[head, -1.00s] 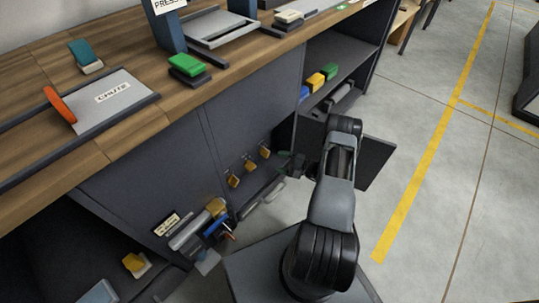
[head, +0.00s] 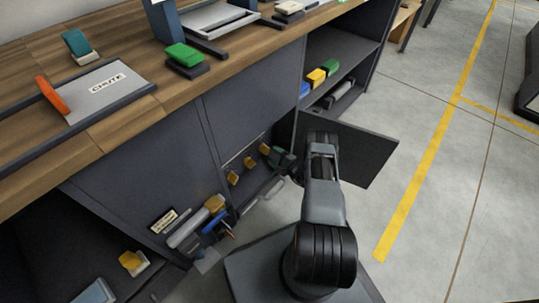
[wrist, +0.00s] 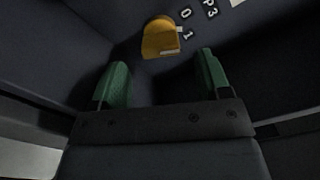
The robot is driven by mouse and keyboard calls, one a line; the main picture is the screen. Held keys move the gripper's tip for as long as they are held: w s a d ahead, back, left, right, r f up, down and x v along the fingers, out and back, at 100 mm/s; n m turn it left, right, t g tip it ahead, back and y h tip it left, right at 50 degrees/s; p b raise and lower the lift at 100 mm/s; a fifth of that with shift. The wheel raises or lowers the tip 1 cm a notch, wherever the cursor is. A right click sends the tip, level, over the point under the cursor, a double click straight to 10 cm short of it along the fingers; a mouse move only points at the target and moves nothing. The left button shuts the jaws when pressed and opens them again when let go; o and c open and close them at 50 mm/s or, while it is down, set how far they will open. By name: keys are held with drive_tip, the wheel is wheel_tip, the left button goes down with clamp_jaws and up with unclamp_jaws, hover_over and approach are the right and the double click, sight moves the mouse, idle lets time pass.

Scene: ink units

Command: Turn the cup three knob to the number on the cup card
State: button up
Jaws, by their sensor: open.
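A yellow knob (wrist: 160,38) with a pale marker shows ahead in the wrist view, with the labels "0", "1" and "P3" to its right. My gripper (wrist: 161,62) is open, its two green fingers apart, with the knob just beyond the fingertips and not between them. In the head view, several yellow knobs stand in a slanting row on the low dark panel. My gripper (head: 281,157) is beside the farthest knob (head: 264,149). A small pale card (head: 165,221) is on the cabinet front at lower left; its text is too small to read.
An open cabinet door (head: 350,150) stands right of my arm. A light handle (head: 271,192) lies below the knobs. Bottles and tools (head: 200,228) sit at lower left. The wooden worktop (head: 125,122) is above.

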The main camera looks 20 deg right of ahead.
sight(265, 150)
drive_tip(key=shift+b+x, duration=0.35)
drive_tip(key=shift+x, duration=1.35)
drive_tip(key=c, duration=0.9)
drive_tip(key=shift+m, duration=0.3)
drive_tip(key=shift+f+m+b, duration=0.15)
drive_tip(key=shift+m+b, duration=0.7)
drive_tip(key=shift+m, duration=0.15)
drive_tip(key=m+b, duration=0.1)
drive_tip(key=m, duration=0.2)
drive_tip(key=shift+m+b, duration=0.3)
drive_tip(key=m+b, duration=0.2)
drive_tip(key=m, duration=0.4)
drive_tip(key=shift+m, duration=0.4)
